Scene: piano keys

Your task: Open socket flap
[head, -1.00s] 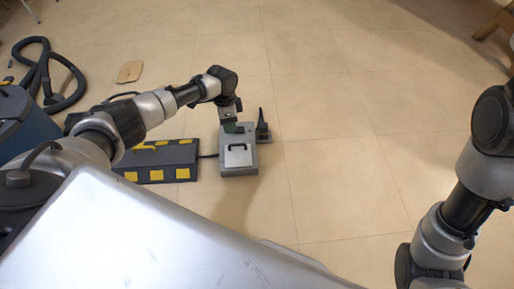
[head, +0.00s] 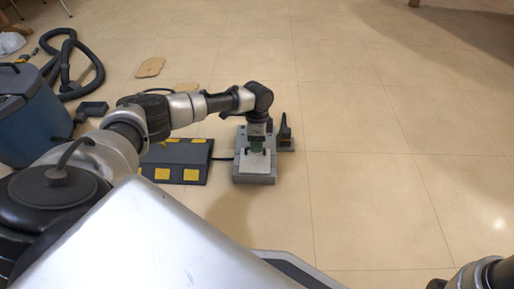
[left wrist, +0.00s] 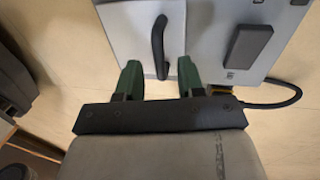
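The grey socket box (head: 241,178) stands on the floor in the middle of the head view. Its pale flap (head: 256,168) lies flat, apparently closed. The flap also shows in the left wrist view (left wrist: 122,35), with a dark curved handle (left wrist: 158,42). My left gripper (head: 257,150) is over the box, pointing down, and hides the handle in the head view. In the left wrist view its green fingers (left wrist: 159,68) are apart, with the handle's lower end between them. I cannot tell whether they touch it. My right gripper is out of view.
A black upright part (head: 285,132) stands at the box's right. A blue vacuum cleaner (head: 35,115) and its hose (head: 75,42) are further left. The floor on the right is clear.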

